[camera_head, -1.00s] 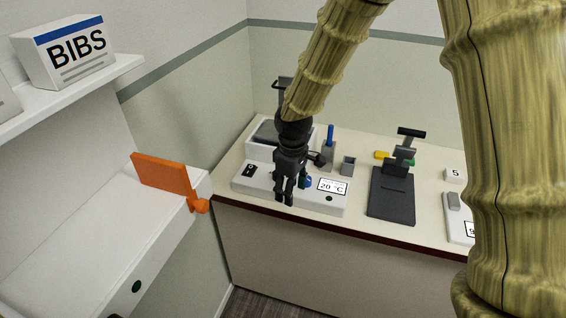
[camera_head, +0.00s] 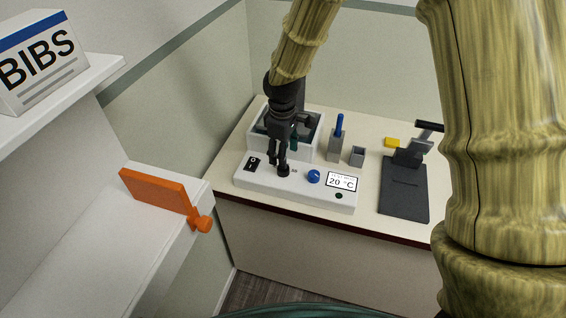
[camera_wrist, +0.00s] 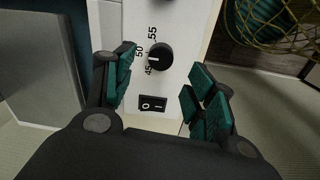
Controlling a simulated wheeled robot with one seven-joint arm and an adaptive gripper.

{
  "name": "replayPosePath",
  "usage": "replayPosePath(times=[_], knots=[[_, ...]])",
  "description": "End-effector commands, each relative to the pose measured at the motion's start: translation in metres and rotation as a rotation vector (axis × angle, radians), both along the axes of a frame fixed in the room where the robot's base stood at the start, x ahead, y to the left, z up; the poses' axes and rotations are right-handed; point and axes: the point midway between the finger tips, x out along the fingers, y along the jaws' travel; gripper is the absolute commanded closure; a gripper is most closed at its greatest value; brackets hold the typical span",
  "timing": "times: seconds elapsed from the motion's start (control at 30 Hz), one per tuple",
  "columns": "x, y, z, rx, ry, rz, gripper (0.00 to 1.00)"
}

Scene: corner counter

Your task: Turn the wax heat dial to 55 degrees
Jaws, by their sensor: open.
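The white heater unit (camera_head: 300,192) lies along the counter's front edge, with a display (camera_head: 341,181) reading 20 °C. Its black heat dial (camera_wrist: 160,57) shows in the wrist view, marked 45, 50 and 55. Its pale pointer mark faces left, seemingly between 45 and 50. My gripper (camera_head: 280,170) is over the left part of the unit. In the wrist view my gripper (camera_wrist: 157,84) is open and empty, its teal pads on either side of the dial's axis and apart from it. In the head view my fingers largely hide the dial.
A dark stand (camera_head: 403,190) is further right.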

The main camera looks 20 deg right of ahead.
Motion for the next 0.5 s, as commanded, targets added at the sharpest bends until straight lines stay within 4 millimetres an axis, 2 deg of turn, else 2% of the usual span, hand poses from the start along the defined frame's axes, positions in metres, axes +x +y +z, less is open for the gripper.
replayPosePath(times=[0.3, 0.5], knots=[[0.001, 0.000, -0.036, -0.002, 0.001, 0.003, 0.44], [0.002, 0.001, -0.054, 0.000, 0.000, 0.004, 0.44]])
